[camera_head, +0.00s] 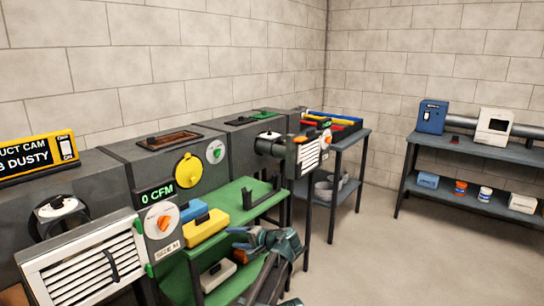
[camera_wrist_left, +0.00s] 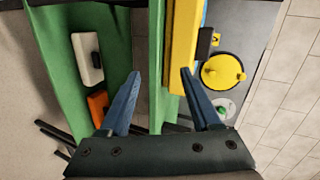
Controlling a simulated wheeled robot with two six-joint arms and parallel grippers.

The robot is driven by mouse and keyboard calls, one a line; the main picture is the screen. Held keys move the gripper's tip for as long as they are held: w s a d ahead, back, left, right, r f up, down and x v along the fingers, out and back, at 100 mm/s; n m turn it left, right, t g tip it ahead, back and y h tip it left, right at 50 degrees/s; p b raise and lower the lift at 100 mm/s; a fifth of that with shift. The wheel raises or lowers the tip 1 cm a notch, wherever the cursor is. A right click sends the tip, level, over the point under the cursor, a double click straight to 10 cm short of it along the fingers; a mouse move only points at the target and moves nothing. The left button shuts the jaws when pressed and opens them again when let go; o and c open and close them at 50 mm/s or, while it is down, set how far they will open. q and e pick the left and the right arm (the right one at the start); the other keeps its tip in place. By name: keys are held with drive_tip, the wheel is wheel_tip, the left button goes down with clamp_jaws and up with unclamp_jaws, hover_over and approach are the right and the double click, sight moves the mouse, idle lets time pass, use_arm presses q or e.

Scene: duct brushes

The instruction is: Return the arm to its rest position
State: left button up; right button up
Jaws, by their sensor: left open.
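My left gripper (camera_head: 238,239) is at the front edge of the green bench (camera_head: 238,192), in front of the yellow case, with its fingers toward the left. In the left wrist view the two blue fingers (camera_wrist_left: 162,76) are spread apart with nothing held between them. The yellow case (camera_wrist_left: 181,45) and the green bench surface lie beyond the fingertips. The arm behind the gripper runs down to the bottom edge of the head view. My right gripper cannot be made out in either view.
The bench holds a yellow case (camera_head: 206,227) and a blue case (camera_head: 196,209). A white box (camera_head: 217,275) sits on the lower shelf. The grey duct (camera_head: 150,170) with a yellow cap (camera_head: 188,170) stands behind. A louvred grille (camera_head: 84,262) is at front left. Floor at right is clear.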

use_arm(q)
drive_tip(key=s+d+f+n+g+h, duration=0.1)
drive_tip(key=s+d+f+g+h, duration=0.3)
drive_tip(key=s, duration=0.8)
drive_tip(key=s+f+g+h, duration=0.1)
drive_tip(key=s+f+h, duration=0.3)
drive_tip(key=s, duration=0.8)
drive_tip(key=s+d+f+n+g+h, duration=0.1)
drive_tip(key=s+d+f+g+h, duration=0.15)
drive_tip(key=s+f, duration=0.7)
drive_tip(key=s+r+p, duration=0.3)
drive_tip(key=r+p, duration=2.4)
drive_tip(key=r, duration=0.3)
drive_tip(key=shift+s+r, duration=0.2)
drive_tip(key=shift+a, duration=0.25)
